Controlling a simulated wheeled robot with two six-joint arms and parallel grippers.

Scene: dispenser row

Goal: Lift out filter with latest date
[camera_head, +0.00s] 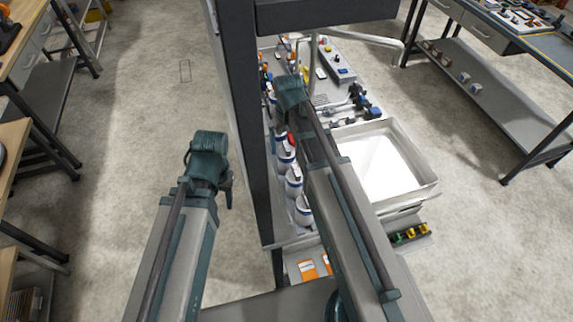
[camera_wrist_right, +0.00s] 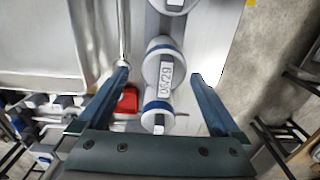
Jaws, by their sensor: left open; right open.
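White filter canisters with blue bands stand in a row along the left side of the dispenser bench in the head view; three clear ones are the far one (camera_head: 286,153), the middle one (camera_head: 293,181) and the near one (camera_head: 305,210). In the right wrist view, a filter (camera_wrist_right: 158,62) with a date label lies between the fingertips of my open, empty right gripper (camera_wrist_right: 161,78). The label is rotated and too small to read surely. Another labelled filter (camera_wrist_right: 157,118) is nearer the palm. My left gripper (camera_head: 228,188) is mostly hidden by its arm, away from the filters.
A white basin (camera_head: 385,160) stands right of the filters, and a thin metal pipe (camera_wrist_right: 122,35) runs beside them. A red part (camera_wrist_right: 127,101) is close to my right gripper's left finger. A dark upright post (camera_head: 248,120) stands left of the row.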

